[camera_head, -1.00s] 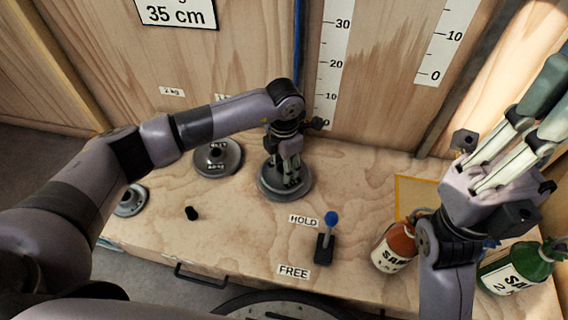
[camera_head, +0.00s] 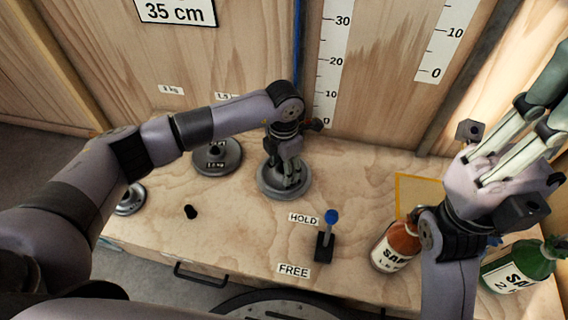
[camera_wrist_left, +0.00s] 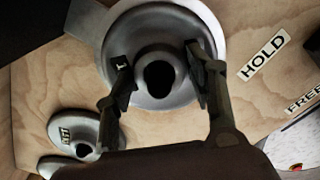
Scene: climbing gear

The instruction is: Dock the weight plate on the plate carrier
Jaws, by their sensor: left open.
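A round grey weight plate (camera_head: 266,189) lies flat on the bench's back middle under my left gripper (camera_head: 289,178). In the left wrist view the plate (camera_wrist_left: 153,99) shows a raised hub with a dark hole, and a paler round rim (camera_wrist_left: 108,20) with a tab shows around it. I cannot tell for sure whether this rim is the plate carrier. My left gripper (camera_wrist_left: 160,72) is open, one finger on each side of the hub; contact is unclear. My right gripper (camera_head: 515,150) is raised at the right; its finger gap is hard to judge.
Another labelled plate (camera_head: 231,158) lies to the left, with a smaller one (camera_head: 131,201) nearer me. A blue-knobbed lever (camera_head: 328,238) stands between the HOLD and FREE labels. Orange (camera_head: 391,250) and green (camera_head: 520,266) bottles stand at right.

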